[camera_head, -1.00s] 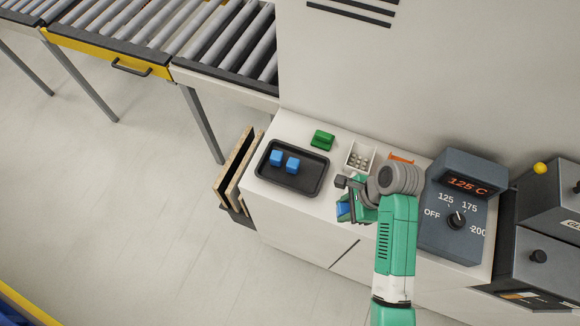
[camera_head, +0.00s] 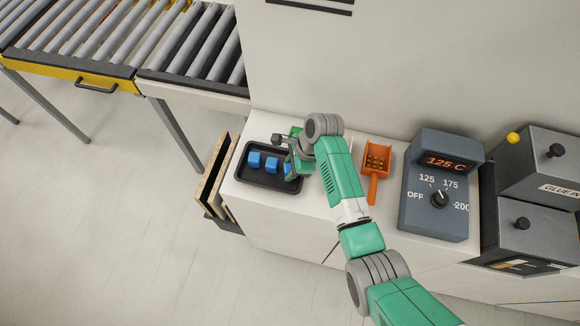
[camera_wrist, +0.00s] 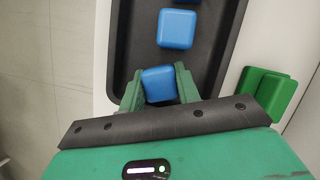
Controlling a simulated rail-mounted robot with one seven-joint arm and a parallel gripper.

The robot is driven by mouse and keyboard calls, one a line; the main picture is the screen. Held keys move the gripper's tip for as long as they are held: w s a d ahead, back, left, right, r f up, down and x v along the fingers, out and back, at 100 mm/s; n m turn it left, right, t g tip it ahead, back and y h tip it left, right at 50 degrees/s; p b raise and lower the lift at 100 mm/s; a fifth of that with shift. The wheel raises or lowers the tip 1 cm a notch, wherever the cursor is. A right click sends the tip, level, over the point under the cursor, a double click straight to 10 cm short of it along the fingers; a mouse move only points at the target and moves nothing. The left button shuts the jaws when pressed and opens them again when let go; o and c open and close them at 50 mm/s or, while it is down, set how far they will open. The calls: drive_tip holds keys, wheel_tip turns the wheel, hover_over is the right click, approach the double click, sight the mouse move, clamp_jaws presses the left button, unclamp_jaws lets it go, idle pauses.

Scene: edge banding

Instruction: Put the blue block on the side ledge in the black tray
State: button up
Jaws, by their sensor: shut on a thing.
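The black tray (camera_head: 262,181) sits on the white ledge in the head view, and its floor also fills much of the wrist view (camera_wrist: 137,40). Two blue blocks, a left one (camera_head: 254,159) and a right one (camera_head: 271,164), lie in it. My gripper (camera_wrist: 158,88) is shut on a third blue block (camera_wrist: 158,80), with a green finger on either side of it. In the head view my gripper (camera_head: 290,170) is at the tray's right end, with the held block partly hidden. I cannot tell whether this block touches the tray floor.
A green block (camera_wrist: 268,92) lies just outside the tray, mostly hidden in the head view. Wooden boards (camera_head: 214,180) stand left of the ledge, below the roller conveyor (camera_head: 190,45).

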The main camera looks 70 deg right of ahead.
drive_tip(key=shift+f, duration=0.2)
drive_tip(key=o, duration=1)
drive_tip(key=shift+c, duration=0.2)
drive_tip(key=p+v, duration=0.1)
drive_tip(key=v, duration=1.1)
drive_tip(key=shift+w+r, duration=0.1)
drive_tip(key=shift+r, duration=0.05)
